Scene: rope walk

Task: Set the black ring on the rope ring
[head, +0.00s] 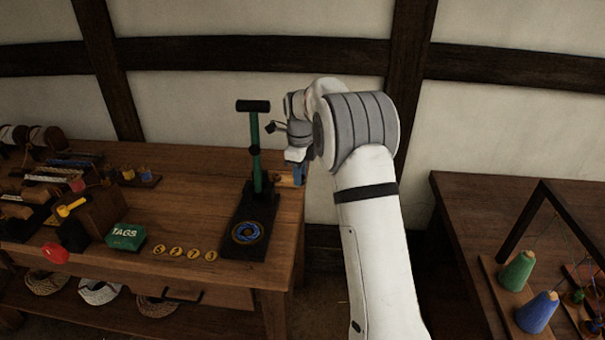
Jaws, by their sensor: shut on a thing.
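A green post (256,165) with a black crossbar on top stands on a black base near the table's right end. The exact grip is too small to see.
A green TAGS box (126,236) and several yellow discs (184,251) lie left of the base. Racks and spools fill the table's left part. A second table (450,192) at right holds green and blue cones (537,311). Bare wood lies behind the discs.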

